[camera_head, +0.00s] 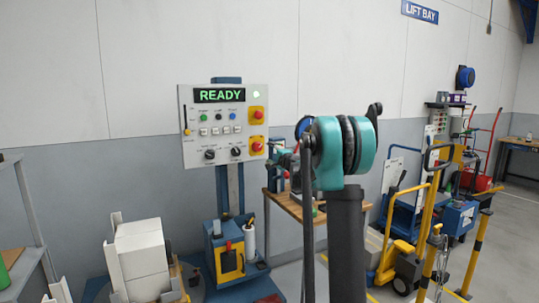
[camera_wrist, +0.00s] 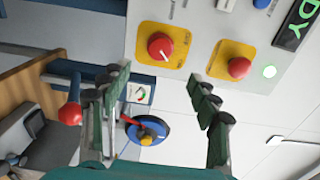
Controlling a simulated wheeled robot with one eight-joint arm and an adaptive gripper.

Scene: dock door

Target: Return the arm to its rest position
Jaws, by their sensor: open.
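My gripper (camera_wrist: 165,98) is open and empty in the wrist view, its two dark green fingers spread apart. The fingers appear apart from the buttons. In the head view my teal and black arm rises in the middle, right of the control panel (camera_head: 222,160), and hides most of my gripper.
A wooden bench (camera_head: 292,205) stands behind my arm. A blue and yellow box (camera_head: 228,252) stands below the panel. White boxes (camera_head: 141,260) are at lower left. Open floor (camera_head: 515,235) lies at far right.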

